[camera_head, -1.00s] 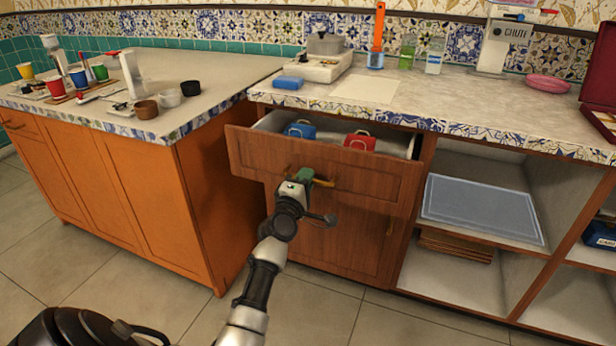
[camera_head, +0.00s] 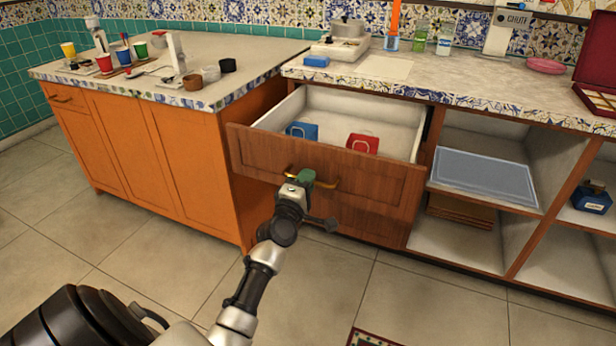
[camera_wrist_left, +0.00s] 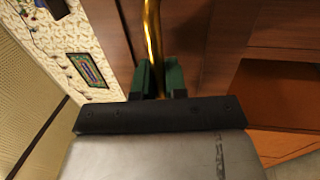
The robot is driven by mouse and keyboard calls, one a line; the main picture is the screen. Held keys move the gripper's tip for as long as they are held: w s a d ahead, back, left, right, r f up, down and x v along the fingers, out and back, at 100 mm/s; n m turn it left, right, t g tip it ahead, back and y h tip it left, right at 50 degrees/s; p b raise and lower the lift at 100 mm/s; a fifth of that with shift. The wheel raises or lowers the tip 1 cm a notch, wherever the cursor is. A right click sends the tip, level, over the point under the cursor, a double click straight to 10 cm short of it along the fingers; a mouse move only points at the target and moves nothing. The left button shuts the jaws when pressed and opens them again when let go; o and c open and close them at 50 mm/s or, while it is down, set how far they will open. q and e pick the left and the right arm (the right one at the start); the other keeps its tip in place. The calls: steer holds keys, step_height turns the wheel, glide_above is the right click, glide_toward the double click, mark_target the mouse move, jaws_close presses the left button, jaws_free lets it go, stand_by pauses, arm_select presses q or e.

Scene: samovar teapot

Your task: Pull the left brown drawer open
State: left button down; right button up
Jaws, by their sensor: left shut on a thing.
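The left brown drawer (camera_head: 350,185) is pulled well out from the cabinet in the head view. Inside it lie a blue box (camera_head: 302,131) and a red box (camera_head: 362,144), both with handles. My left gripper (camera_head: 302,180) is at the drawer's front, on its brass handle (camera_head: 326,184). In the left wrist view the green fingers (camera_wrist_left: 160,78) are shut around the brass handle (camera_wrist_left: 153,35). My right gripper is not in view.
An orange cabinet (camera_head: 170,160) stands close at the left, its counter holding cups. Open shelves (camera_head: 470,225) with a blue-grey board (camera_head: 485,177) are at the right. The tiled floor in front is clear, apart from a rug edge (camera_head: 372,338).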

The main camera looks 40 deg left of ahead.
arm_select(q)
steer(key=shift+s, duration=0.2)
steer(key=c, duration=1.2)
jaws_free()
steer(key=v, duration=1)
steer(key=shift+s+d, duration=0.1)
steer(key=shift+s, duration=0.3)
